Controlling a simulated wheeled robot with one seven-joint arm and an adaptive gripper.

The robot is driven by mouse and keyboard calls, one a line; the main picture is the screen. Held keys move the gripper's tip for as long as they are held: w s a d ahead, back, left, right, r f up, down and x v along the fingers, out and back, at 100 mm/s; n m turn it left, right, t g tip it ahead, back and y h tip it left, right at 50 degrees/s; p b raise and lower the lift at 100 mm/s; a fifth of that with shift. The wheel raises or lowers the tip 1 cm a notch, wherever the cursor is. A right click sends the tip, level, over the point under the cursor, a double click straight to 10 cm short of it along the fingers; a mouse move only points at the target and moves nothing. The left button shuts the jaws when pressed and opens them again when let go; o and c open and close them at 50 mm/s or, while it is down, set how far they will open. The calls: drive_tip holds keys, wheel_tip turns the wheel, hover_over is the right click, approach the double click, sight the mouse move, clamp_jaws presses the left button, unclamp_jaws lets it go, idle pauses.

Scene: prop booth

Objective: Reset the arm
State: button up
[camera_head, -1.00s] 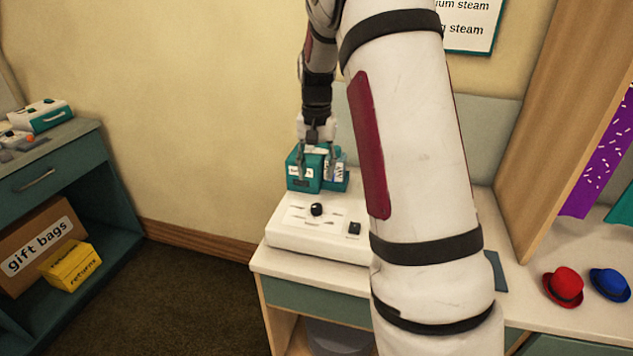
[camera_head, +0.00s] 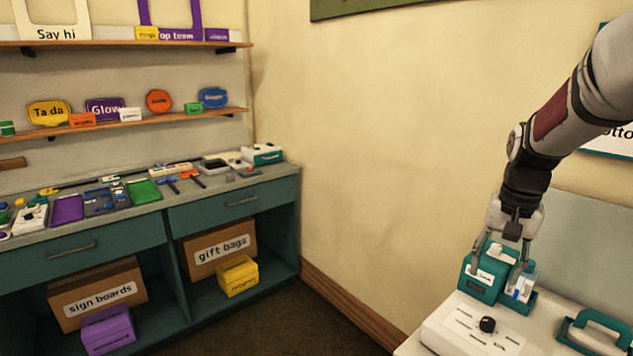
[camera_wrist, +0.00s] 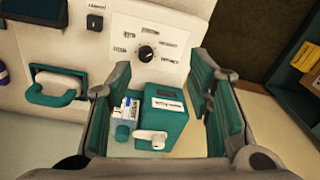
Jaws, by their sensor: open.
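My gripper (camera_head: 500,266) points down at the teal box (camera_head: 480,284) at the lower right of the head view, with a finger on either side. It is open. In the wrist view my gripper (camera_wrist: 165,95) has its two dark-green-padded fingers wide apart. The teal box (camera_wrist: 165,118), with a white label and a white knob, lies between them, beside a small teal holder (camera_wrist: 126,117) with white and blue packets. Gaps show between the fingers and these things. My arm reaches in from the upper right of the head view.
A white panel (camera_head: 470,335) with a black knob stands beside the box. A teal handle (camera_head: 600,322) is to its right. The wall is close behind. A cluttered teal counter (camera_head: 215,190) with boxes below stands left, under shelves (camera_head: 130,122).

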drive_tip(key=s+a+r+n+t, duration=0.2)
drive_tip(key=s+a+r+n, duration=0.1)
drive_tip(key=s+a+r, duration=0.65)
drive_tip(key=s+a+f+n, duration=0.1)
drive_tip(key=s+a+n, duration=0.1)
drive_tip(key=s, duration=0.6)
drive_tip(key=s+a+f+n+t, duration=0.1)
drive_tip(key=s+a, duration=0.3)
drive_tip(key=s, duration=0.4)
drive_tip(key=shift+s+a+f+n, duration=0.15)
drive_tip(key=shift+a+f+n, duration=0.3)
drive_tip(key=shift+n, duration=0.25)
